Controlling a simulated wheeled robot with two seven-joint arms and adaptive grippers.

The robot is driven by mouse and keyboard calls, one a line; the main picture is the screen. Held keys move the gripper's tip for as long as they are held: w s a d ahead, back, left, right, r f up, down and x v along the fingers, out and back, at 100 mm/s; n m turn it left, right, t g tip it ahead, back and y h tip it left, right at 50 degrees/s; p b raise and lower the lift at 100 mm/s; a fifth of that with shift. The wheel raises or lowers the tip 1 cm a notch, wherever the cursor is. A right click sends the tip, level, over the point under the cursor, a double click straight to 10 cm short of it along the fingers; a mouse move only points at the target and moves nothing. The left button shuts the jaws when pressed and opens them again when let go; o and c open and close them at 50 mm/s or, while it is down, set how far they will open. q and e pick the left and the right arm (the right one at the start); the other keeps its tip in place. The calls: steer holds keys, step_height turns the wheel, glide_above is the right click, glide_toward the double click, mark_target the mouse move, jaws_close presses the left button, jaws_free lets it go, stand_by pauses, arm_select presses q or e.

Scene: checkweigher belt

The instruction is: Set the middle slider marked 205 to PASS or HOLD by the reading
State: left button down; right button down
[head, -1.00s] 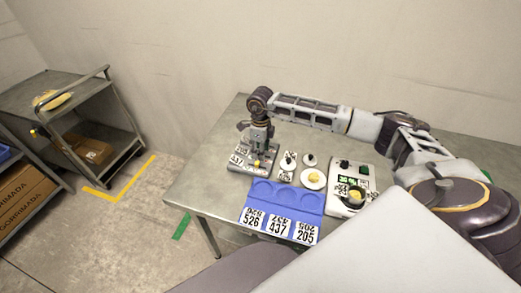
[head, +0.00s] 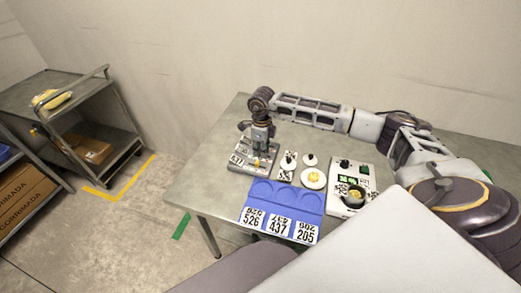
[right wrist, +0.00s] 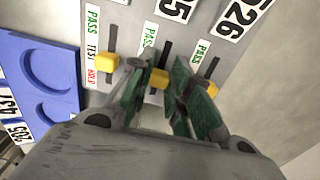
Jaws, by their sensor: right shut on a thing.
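The slider panel (head: 254,160) stands at the back left of the table, with three yellow knobs in slots. In the right wrist view, the middle knob (right wrist: 158,80) sits between the green fingertips of my right gripper (right wrist: 160,85), which is shut on it; it also shows in the head view (head: 261,147). The knob is below the PASS word of its slot; the words beside it lower down are hidden by a finger. The plate above the middle slot is cut off, ending in 5. The reading device (head: 350,188) has a green display too small to read. My left gripper is out of view.
The left knob (right wrist: 108,64) and right knob (right wrist: 209,89) are close on either side of my fingers. A blue tray (head: 283,197) with plates 526, 437 and 205 lies in front of the panel. White discs (head: 313,179) stand between panel and device. A shelf cart (head: 85,110) stands at left.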

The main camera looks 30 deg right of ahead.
steer(key=shift+s+d, duration=0.65)
steer(key=shift+s, duration=0.05)
steer(key=shift+s+d, duration=0.1)
steer(key=c, duration=1.3)
jaws_free()
steer(key=shift+s+d, duration=0.1)
steer(key=shift+s, duration=0.05)
steer(key=shift+r, duration=0.1)
steer(key=shift+r, duration=5.9)
steer(key=shift+r, duration=0.15)
